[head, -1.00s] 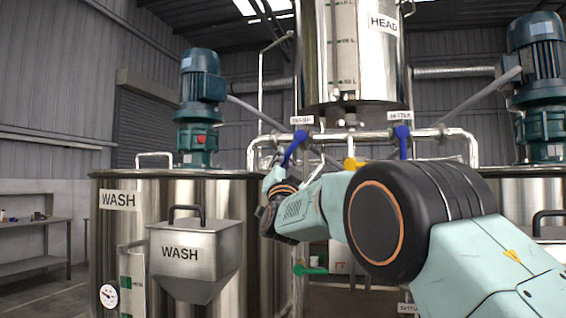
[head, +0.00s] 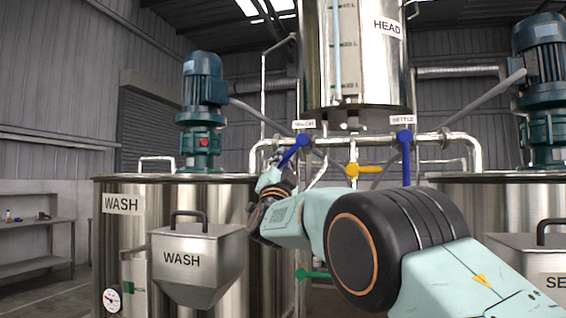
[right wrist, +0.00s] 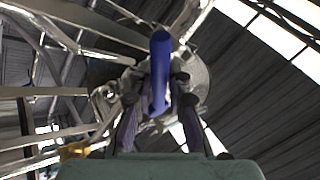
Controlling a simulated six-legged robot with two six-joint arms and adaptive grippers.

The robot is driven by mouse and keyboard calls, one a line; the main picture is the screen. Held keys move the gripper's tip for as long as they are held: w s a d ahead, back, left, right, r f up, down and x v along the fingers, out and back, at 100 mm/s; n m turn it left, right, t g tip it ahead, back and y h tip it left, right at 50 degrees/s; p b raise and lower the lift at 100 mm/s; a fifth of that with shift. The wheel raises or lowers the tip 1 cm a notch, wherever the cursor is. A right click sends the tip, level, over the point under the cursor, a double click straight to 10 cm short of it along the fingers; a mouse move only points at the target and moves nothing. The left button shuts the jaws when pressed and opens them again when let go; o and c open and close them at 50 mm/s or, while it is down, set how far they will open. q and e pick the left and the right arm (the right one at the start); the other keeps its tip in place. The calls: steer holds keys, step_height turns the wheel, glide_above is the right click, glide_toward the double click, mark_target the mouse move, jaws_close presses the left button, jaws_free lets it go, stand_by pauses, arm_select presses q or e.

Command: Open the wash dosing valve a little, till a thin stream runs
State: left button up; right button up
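The wash dosing valve has a blue lever (head: 292,149) on the pipe under a tag reading WASH, in the middle of the head view. The lever slants down to the left. My right gripper (head: 272,170) is at the lever's lower end, partly hidden by its own wrist. In the right wrist view the blue lever (right wrist: 160,72) lies between the two fingers of the right gripper (right wrist: 160,95), which close in on it from both sides. I cannot tell whether liquid runs from the valve. My left gripper is not in view.
The settle valve's blue lever (head: 406,160) hangs straight down. A yellow-handled valve (head: 352,170) sits between them, and a green handle (head: 312,275) is lower down. The head tank (head: 368,85) is above. The wash tank (head: 125,240) carries a hopper (head: 215,245) and motor (head: 204,85).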

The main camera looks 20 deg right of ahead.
steer(key=o, duration=0.4)
steer(key=shift+f, duration=0.1)
steer(key=shift+c, duration=0.2)
steer(key=shift+d+f+n, duration=0.1)
steer(key=shift+n, duration=0.2)
